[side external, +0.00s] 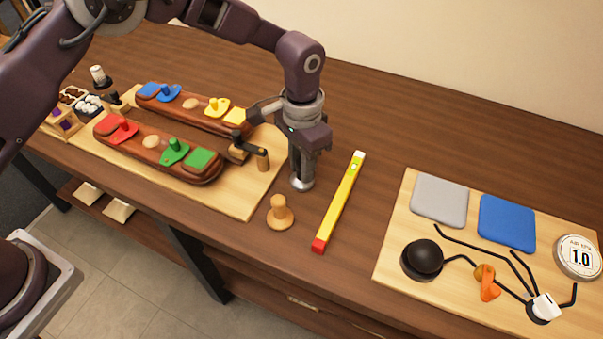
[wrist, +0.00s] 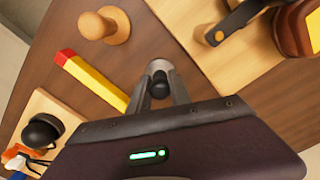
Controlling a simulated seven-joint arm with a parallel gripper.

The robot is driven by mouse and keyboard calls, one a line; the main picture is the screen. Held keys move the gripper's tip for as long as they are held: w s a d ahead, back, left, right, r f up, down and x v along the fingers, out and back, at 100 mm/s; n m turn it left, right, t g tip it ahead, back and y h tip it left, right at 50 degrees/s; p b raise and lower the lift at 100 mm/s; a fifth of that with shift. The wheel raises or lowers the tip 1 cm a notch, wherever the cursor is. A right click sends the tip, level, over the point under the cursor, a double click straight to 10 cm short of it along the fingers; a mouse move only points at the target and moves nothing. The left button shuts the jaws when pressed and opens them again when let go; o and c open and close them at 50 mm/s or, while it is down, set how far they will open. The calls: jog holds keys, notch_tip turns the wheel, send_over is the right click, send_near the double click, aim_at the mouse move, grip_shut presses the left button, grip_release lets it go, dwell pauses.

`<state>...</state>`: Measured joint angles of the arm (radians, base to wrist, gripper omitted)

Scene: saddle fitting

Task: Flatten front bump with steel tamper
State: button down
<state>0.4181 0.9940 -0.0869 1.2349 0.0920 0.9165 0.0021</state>
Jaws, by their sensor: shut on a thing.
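My gripper (side external: 303,165) points down over the bare table, right of the light board, and is shut on the steel tamper (side external: 301,185). The tamper is upright, its shiny round base at or just above the table; I cannot tell if it touches. The wrist view shows its steel part (wrist: 158,66) and a dark knob (wrist: 159,88) between the fingers. Two brown saddle forms lie on the board. The near form (side external: 200,172) has a tan bump (side external: 151,141) between red and green pieces. The far form (side external: 208,122) has another bump (side external: 190,104) between blue and yellow pieces.
A wooden knobbed tool (side external: 280,213) and a yellow level with a red end (side external: 340,202) are close to my gripper. A black-handled clamp (side external: 250,149) stands at the board's right end. The right board (side external: 395,240) holds pads, a black dome and a gauge.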

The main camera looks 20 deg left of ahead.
aim_at(299, 159)
jog(key=shift+r, duration=2.55)
notch_tip(299, 159, up, 12)
jog(key=a+n, duration=0.3)
jog(key=a, duration=1.7)
jog(key=s+a+n, duration=0.3)
jog(key=s+a, duration=0.5)
jog(key=a, duration=0.5)
jog(key=shift+w+d+f, duration=0.15)
jog(key=shift+f, duration=2.1)
jog(key=shift+w+d+f, duration=0.1)
jog(key=shift+f, duration=2.15)
